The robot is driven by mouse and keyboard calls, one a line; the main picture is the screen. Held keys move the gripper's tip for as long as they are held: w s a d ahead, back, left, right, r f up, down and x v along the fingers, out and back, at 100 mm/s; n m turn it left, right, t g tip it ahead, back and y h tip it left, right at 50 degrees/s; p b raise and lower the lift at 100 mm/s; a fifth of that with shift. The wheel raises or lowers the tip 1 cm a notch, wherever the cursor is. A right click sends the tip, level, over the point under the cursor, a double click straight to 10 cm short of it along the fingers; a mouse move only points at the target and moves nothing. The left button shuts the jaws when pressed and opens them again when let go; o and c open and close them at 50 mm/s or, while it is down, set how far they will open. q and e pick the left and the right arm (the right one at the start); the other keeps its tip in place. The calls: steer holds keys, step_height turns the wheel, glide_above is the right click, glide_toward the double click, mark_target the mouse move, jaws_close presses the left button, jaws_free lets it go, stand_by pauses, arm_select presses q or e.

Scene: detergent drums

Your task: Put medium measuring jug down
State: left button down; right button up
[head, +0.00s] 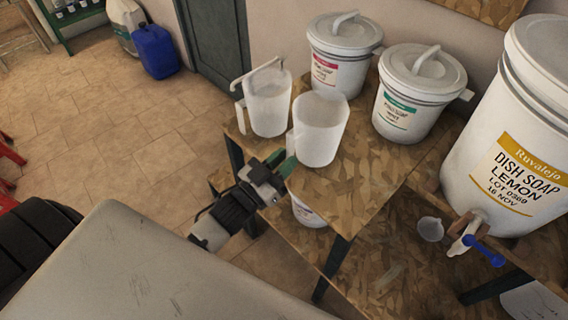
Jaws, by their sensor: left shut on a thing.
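The medium measuring jug (320,130) is a white, translucent, open-topped jug, upright at the left part of the wooden shelf top. My left gripper (285,165), with green fingertips, is shut on it at its handle side, lower left. The handle is partly hidden. I cannot tell whether the jug's base touches the board or is just above it. My right gripper is not in view.
Another white jug (269,108) stands just behind and left. Two lidded white buckets (338,62) (400,117) stand at the back. A large dish soap drum (505,150) with a blue tap is right, a small cup (431,229) nearby. Bare board (365,180) lies right of the jug.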

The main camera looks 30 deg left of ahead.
arm_select(q)
steer(key=shift+f, duration=0.75)
steer(key=shift+f, duration=0.2)
steer(key=c, duration=1)
jaws_free()
steer(key=b+v, duration=0.1)
steer(key=v, duration=1.1)
steer(key=shift+r+b, duration=0.2)
steer(key=shift+b, duration=0.15)
steer(key=shift+f, duration=0.1)
